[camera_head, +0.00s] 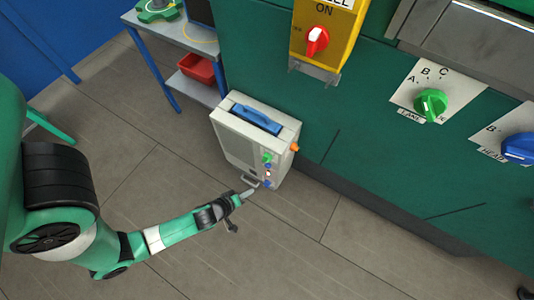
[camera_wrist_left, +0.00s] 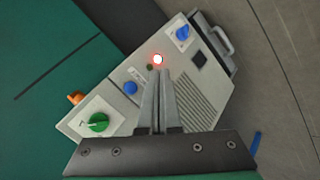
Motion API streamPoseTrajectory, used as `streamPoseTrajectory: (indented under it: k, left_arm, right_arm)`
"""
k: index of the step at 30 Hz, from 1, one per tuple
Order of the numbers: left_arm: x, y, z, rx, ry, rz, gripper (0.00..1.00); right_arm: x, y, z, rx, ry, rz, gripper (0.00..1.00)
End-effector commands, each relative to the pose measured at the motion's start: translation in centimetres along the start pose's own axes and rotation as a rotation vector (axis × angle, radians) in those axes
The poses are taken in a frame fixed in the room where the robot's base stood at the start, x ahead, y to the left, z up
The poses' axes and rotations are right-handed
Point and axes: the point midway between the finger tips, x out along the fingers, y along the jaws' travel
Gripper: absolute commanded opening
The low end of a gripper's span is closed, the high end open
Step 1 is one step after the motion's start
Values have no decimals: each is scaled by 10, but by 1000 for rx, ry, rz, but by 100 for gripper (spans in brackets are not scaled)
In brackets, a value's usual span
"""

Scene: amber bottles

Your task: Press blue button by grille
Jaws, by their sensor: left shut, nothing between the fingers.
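A light grey box (camera_head: 225,133) stands on the floor against the green cabinet. In the left wrist view its panel (camera_wrist_left: 112,101) carries a grille of slots (camera_wrist_left: 196,105), a round blue button (camera_wrist_left: 130,88), a glowing red-white light (camera_wrist_left: 157,59), a blue knob (camera_wrist_left: 182,33) and a green knob (camera_wrist_left: 97,122). The blue button lies left of the grille. My left gripper (camera_head: 247,194) is shut and empty in front of the box's lower panel. In the wrist view its fingertips (camera_wrist_left: 160,72) appear just below the light, between button and grille. Contact cannot be told. My right gripper is not in view.
The box has a blue handle (camera_head: 256,118) on top and an orange part (camera_head: 294,147) on its side. A blue-legged shelf (camera_head: 190,88) with a red bin (camera_head: 197,68) stands behind left. The green cabinet (camera_head: 370,150) fills the right. Floor in front is clear.

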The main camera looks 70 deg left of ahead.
Motion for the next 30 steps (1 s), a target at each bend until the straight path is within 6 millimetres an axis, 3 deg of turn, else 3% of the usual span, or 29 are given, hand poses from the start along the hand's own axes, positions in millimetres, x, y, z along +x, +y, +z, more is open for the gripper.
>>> streamPoseTrajectory:
  k: [14, 20, 30]
  left_arm:
    - [5, 11, -8, -3, 1, 0, 0]
    - [24, 26, -24, -4, 4, 2, 0]
    - [56, 43, -42, -2, 2, 1, 0]
  right_arm:
    - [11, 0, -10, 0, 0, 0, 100]
    - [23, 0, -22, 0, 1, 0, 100]
    - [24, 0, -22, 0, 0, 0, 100]
